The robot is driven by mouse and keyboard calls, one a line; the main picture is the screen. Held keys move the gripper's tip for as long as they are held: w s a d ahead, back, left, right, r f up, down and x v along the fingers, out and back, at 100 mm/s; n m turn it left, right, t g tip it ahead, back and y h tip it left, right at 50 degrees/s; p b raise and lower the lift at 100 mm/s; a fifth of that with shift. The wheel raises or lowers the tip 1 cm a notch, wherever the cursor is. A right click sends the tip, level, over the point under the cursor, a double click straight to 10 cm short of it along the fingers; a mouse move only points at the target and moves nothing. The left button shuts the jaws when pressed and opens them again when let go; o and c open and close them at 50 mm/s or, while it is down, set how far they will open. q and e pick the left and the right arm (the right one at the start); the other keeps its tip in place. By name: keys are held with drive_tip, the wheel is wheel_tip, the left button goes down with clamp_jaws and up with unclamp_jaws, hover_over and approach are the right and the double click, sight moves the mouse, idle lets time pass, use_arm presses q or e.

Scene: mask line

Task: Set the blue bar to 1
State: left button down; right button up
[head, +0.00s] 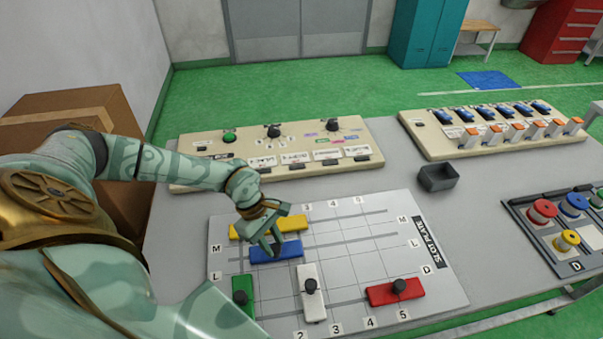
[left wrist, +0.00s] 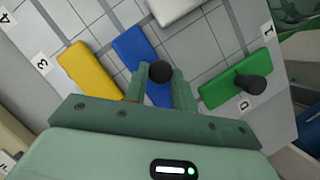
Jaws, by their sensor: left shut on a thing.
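The blue bar (head: 288,251) lies flat on the white slot plate (head: 440,270), just in front of the yellow bar (head: 291,223). My left gripper (head: 272,243) is over the blue bar and shut on its black knob. In the left wrist view the knob (left wrist: 160,72) sits between the fingers, and the blue bar (left wrist: 132,45) extends out beyond them, beside the yellow bar (left wrist: 88,70). The gripper hides part of the blue bar and the yellow bar's knob. My right gripper is not in view.
The green bar (head: 243,284) stands lengthwise near the plate's left edge, close to the blue bar. The white bar (head: 312,300) and red bar (head: 385,295) lie nearer the front. The plate's right rear part is bare. A control panel (head: 185,153) stands behind.

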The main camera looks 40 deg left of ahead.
sight(251, 256)
use_arm(q)
drive_tip(key=shift+s+a, duration=1.85)
drive_tip(key=shift+s, duration=0.2)
drive_tip(key=c, duration=1.4)
unclamp_jaws()
drive_tip(key=shift+o, duration=1.3)
drive_tip(key=shift+s+a, duration=0.1)
drive_tip(key=shift+s, duration=0.05)
drive_tip(key=shift+r+p, duration=0.3)
drive_tip(key=p+v, duration=0.1)
drive_tip(key=v, duration=1.4)
drive_tip(key=shift+a+r, duration=0.3)
